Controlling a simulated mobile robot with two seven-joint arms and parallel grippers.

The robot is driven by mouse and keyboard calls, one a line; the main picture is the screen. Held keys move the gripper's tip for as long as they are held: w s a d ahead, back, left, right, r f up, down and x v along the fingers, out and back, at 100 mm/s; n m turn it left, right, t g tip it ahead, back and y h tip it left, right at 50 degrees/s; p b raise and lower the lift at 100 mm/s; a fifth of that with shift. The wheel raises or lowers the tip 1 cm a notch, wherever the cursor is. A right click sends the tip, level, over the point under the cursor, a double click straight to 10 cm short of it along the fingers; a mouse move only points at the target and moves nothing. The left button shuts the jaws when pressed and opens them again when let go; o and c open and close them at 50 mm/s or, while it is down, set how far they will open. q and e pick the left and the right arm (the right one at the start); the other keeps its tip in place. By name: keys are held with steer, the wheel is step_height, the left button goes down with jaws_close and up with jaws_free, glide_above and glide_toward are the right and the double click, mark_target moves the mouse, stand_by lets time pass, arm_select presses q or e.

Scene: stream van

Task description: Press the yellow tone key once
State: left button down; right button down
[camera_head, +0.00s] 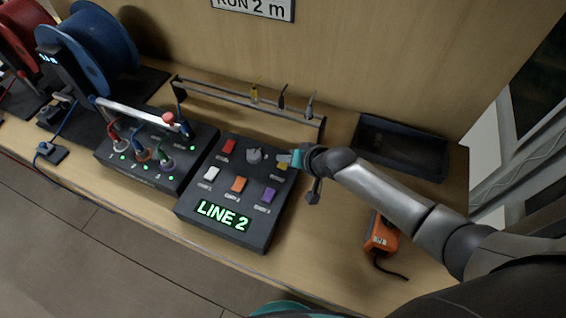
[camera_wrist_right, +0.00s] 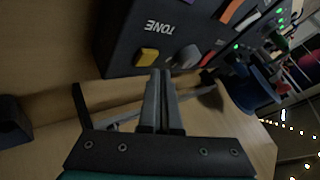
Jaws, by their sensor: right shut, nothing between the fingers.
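The yellow tone key (camera_head: 281,166) is at the right of the back row on a black control box (camera_head: 240,193). My right gripper (camera_head: 288,158) partly covers it in the head view. The right wrist view shows the yellow key (camera_wrist_right: 146,56) whole, beside the label TONE. My right gripper (camera_wrist_right: 161,74) is shut and empty, its fingertips close beside the key, between it and a grey knob (camera_wrist_right: 187,56). I cannot tell whether they touch the box. My left gripper is not in view.
Red (camera_head: 228,146), white (camera_head: 211,173), orange (camera_head: 238,184) and purple (camera_head: 269,194) keys share the box, whose green display (camera_head: 222,215) reads LINE 2. A rack (camera_head: 240,105) stands behind, a dark tray (camera_head: 402,147) back right, an orange device (camera_head: 381,235) on the right. A cabled box (camera_head: 158,150) stands left.

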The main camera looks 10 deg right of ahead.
mark_target(285, 168)
steer(key=shift+f, duration=0.1)
steer(key=shift+f, duration=0.35)
steer(key=shift+f+b, duration=0.45)
steer(key=shift+b, duration=0.05)
stand_by(0.6)
stand_by(0.4)
steer(key=shift+r+p, duration=0.85)
steer(key=shift+p, duration=0.1)
steer(key=shift+r, duration=0.1)
step_height(285, 168, up, 5)
steer(key=p, duration=0.5)
